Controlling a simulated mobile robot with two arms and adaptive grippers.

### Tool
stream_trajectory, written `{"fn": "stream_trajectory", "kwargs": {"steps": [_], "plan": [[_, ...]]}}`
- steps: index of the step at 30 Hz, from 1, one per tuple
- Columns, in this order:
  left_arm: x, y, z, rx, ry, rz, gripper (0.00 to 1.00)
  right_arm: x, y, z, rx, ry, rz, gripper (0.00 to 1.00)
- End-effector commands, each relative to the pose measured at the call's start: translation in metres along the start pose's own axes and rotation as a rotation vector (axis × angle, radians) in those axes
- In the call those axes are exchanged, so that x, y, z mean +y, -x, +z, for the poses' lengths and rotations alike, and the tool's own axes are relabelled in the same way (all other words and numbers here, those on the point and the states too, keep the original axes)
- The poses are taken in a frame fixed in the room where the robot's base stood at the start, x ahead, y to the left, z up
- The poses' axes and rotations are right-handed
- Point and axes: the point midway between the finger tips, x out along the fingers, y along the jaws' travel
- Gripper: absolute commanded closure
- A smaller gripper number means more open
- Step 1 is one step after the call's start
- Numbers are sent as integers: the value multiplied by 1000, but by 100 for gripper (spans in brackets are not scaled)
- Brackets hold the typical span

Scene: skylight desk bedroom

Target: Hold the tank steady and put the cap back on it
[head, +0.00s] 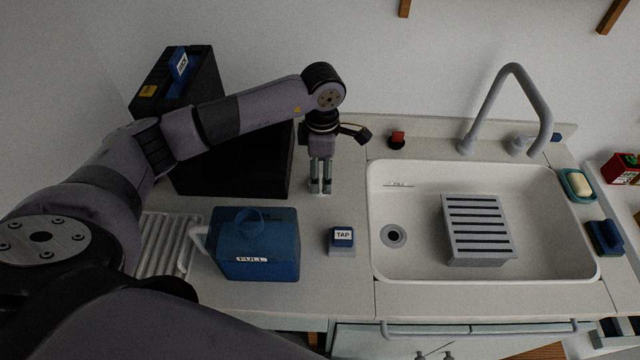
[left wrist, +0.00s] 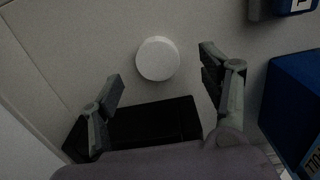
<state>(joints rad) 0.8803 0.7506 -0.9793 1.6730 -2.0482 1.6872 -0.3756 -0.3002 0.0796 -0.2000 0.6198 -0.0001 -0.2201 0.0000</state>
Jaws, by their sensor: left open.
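The blue tank (head: 275,262), labelled FULL, stands upright on the counter left of the sink. It has a round opening on top and a pale handle on its left. Its edge shows at the right of the left wrist view (left wrist: 291,95). A white round disc, apparently the cap (left wrist: 158,58), lies on the counter beyond the tank. My left gripper (head: 320,190) points down behind the tank, open and empty. In the left wrist view its fingertips (left wrist: 162,76) are either side of the disc, slightly short of it. In the head view the fingers mostly hide the disc.
A black machine (head: 180,90) stands left of my gripper. A block labelled TAP (head: 342,241) sits between tank and sink (head: 420,265). The sink holds a slotted grey box (head: 477,230). A red-topped knob (head: 397,140) is behind. A ridged drainer (head: 165,243) lies left of the tank.

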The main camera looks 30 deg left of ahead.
Motion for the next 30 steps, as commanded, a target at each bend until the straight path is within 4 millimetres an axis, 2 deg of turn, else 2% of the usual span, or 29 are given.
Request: {"fn": "stream_trajectory", "kwargs": {"steps": [6, 9, 20, 30], "plan": [[4, -38, -4, 1, 0, -2, 30, 0, -22, 2, 0, 0, 0, 60], [4, -47, -4, 0, -1, -2, 30, 0, -26, 2, 0, 0, 0, 60], [4, -46, -4, 0, 0, 0, 31, 0, -24, 2, 0, 0, 0, 60], [4, -46, -4, 0, 0, 0, 53, 0, -24, 2, 0, 0, 0, 60]]}}
